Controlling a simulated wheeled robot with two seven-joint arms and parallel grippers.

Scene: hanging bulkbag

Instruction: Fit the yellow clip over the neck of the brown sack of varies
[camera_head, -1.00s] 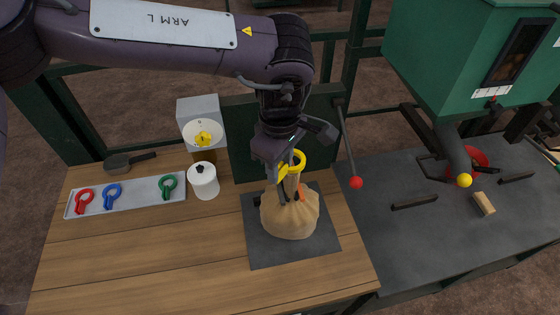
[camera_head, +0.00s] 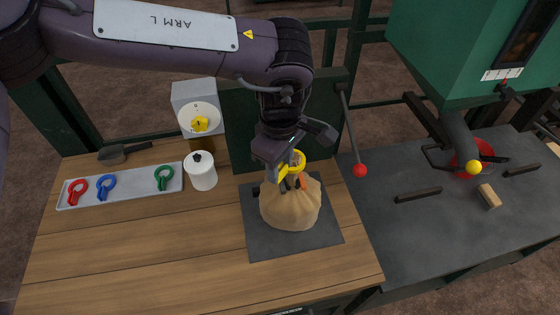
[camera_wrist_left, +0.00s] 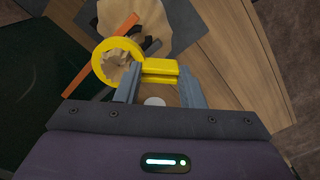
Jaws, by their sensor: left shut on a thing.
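The brown sack (camera_head: 290,207) stands upright on a dark square plate (camera_head: 262,245), its neck gathered upward. My left gripper (camera_head: 284,172) points down over the sack and is shut on the handle of the yellow clip (camera_head: 298,159). In the left wrist view the clip's ring (camera_wrist_left: 98,67) encircles the crumpled top of the neck (camera_wrist_left: 117,64), and the handle (camera_wrist_left: 160,72) lies between my fingers. The ring sits around the neck's upper end; its exact depth is partly hidden by the gripper. My right gripper is not in view.
A tray (camera_head: 133,184) holds red, blue and green clips at the left. A white lidded pot (camera_head: 202,176) and a dial scale (camera_head: 200,118) stand behind. A red-knobbed lever (camera_head: 360,170) is right of the sack. An orange strip (camera_wrist_left: 88,80) lies beside the neck.

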